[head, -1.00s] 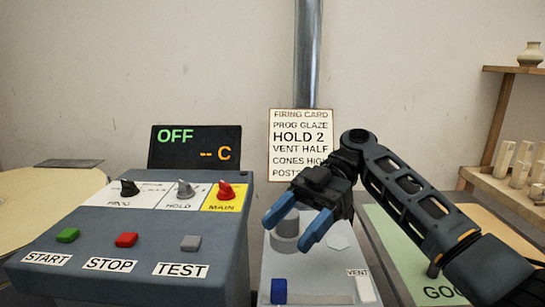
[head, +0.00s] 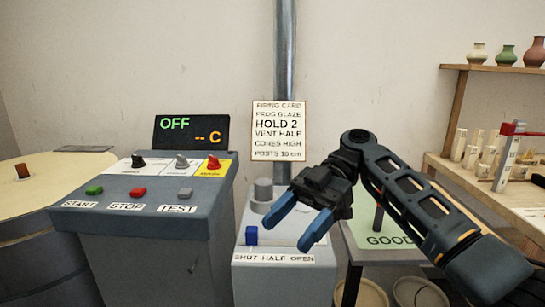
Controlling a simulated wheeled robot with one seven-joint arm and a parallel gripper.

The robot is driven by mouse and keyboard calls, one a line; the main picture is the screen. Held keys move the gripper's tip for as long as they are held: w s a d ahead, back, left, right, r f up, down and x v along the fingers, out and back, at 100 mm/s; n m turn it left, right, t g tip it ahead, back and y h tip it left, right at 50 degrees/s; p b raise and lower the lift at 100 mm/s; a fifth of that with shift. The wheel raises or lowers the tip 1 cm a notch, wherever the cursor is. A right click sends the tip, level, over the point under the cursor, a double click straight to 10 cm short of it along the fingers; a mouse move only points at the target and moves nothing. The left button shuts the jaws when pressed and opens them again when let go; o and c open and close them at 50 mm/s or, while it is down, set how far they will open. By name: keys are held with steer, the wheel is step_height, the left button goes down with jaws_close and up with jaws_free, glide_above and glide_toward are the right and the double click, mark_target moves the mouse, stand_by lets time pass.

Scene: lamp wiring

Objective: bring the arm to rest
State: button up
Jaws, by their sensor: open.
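My gripper (head: 298,228) is open and empty, with two blue fingers pointing down and left. It hangs in front of the grey vent box (head: 268,281), whose label reads SHUT HALF OPEN. The fingers overlap the box's top in the picture; I cannot tell how far above it they are. My arm reaches in from the lower right, bent at the elbow. A blue knob (head: 251,235) stands on the box's left side, near the SHUT end of the label. A grey round cap (head: 263,192) sits farther back on the box.
The control panel (head: 150,220) stands at left, its display (head: 191,132) reading OFF. A firing card (head: 279,130) hangs by the metal pipe (head: 285,50). The green GOOD board (head: 372,238) lies behind my arm. A wooden shelf (head: 457,110) with vases and posts is at right.

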steer(key=s+a+f+m+t+y, duration=0.2)
steer(key=s+a+f+m+t, duration=0.3)
steer(key=f, duration=0.5)
steer(key=s+a+f+m+t+y, duration=0.2)
steer(key=a+f+m+t+y, duration=0.1)
steer(key=a+f+m, duration=0.5)
steer(key=s+d+f+m+t+h+p, duration=0.25)
steer(key=s+d+f+m+t, duration=0.25)
steer(key=s+f+m+t, duration=0.4)
steer(key=s+d+m+t+h, duration=0.45)
steer(key=s+d+h, duration=0.45)
steer(key=s+d, duration=0.65)
steer(key=s+d+r+t+h, duration=0.1)
steer(key=s+d+r, duration=0.4)
steer(key=r, duration=0.2)
steer(key=s+d+r+t+h, duration=0.2)
steer(key=s+d+r, duration=0.3)
steer(key=r, duration=0.3)
steer(key=shift+s+d+r, duration=0.3)
steer(key=shift+s+d, duration=0.05)
steer(key=shift+s, duration=0.15)
steer(key=shift+c, duration=0.5)
